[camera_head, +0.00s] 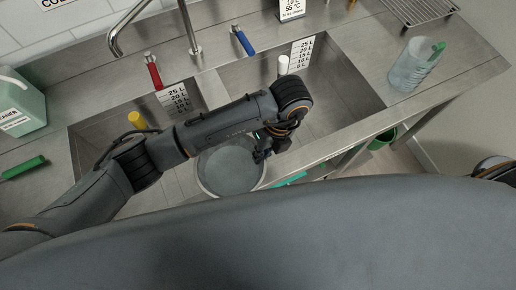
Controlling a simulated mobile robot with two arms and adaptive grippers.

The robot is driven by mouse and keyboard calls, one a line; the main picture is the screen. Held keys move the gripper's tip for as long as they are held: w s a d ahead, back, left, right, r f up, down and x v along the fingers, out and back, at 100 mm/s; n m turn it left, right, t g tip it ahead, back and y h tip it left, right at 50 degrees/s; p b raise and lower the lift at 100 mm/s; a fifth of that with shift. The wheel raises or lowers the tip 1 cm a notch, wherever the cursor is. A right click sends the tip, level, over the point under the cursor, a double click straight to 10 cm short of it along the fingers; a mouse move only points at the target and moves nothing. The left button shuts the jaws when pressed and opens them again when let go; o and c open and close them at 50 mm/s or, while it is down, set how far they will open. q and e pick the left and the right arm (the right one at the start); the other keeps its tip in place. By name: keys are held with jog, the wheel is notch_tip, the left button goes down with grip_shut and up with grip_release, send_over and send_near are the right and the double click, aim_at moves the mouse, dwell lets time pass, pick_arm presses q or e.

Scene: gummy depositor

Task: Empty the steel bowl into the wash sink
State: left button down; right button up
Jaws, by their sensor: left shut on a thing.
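The steel bowl (228,172) is in front of the twin sink, at the near edge and below the wall between the two basins. Its mouth faces up and its inside looks plain grey; I cannot tell what it holds. My left gripper (262,152) is shut on the bowl's right rim, partly hidden by its own wrist. The sink has a left basin (92,150) and a right basin (345,85), each with a litre scale. Which one is the wash sink I cannot tell. My left arm crosses in front of both basins. My right gripper is out of view.
A tap (190,30) stands behind the basins, with red (153,72) and blue (243,42) handles. A cleaner jug (20,105) stands on the left. A clear jug (414,66) with a green tool stands right. A green bucket (382,139) is below the counter.

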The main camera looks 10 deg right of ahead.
pick_arm(q)
jog(key=shift+w+a+r+h+p, duration=0.1)
jog(key=shift+a+r+h+p, duration=0.5)
jog(key=shift+r, duration=0.2)
jog(key=shift+a+r+h+p, duration=0.4)
jog(key=shift+a+r+p, duration=0.1)
jog(key=shift+a+r, duration=0.2)
jog(key=shift+a+r+h, duration=0.3)
jog(key=shift+a+r, duration=0.05)
jog(key=shift+a, duration=0.05)
jog(key=a+r+h, duration=0.1)
jog(key=a+r+p, duration=0.1)
jog(key=shift+w+a+r+h, duration=0.1)
jog(key=shift+w+a+h, duration=0.05)
jog(key=shift+a+h, duration=0.2)
